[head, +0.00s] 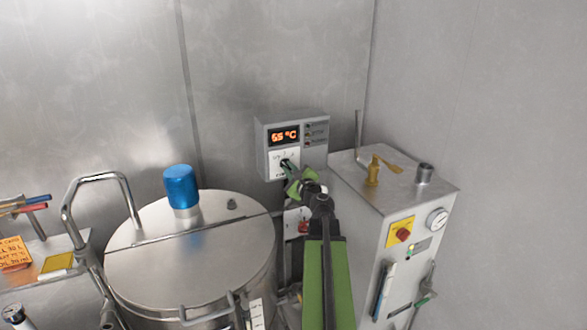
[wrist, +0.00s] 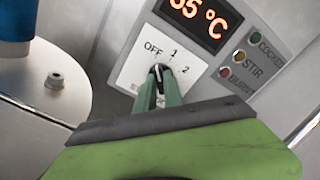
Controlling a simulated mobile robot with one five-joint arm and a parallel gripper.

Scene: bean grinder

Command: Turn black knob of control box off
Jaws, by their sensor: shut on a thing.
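The control box (head: 291,140) is a grey box on the back wall with an orange display reading 65 °C. In the wrist view, its white dial plate (wrist: 138,72) is marked OFF, 1 and 2. The black knob (wrist: 158,71) sits at the middle of this plate, largely hidden by my fingers. Its visible tip points roughly up, between OFF and 1, but the exact setting is hard to tell. My gripper (wrist: 158,88) is shut on the knob, with a green finger on each side. In the head view my gripper (head: 289,168) reaches the lower part of the box.
A round steel vessel (head: 190,260) with a blue cap (head: 180,187) stands left of my arm. A steel cabinet (head: 385,210) with a brass valve lever (head: 373,170), a red knob and a gauge (head: 437,220) stands close on the right. Indicator lamps (wrist: 232,56) sit right of the dial.

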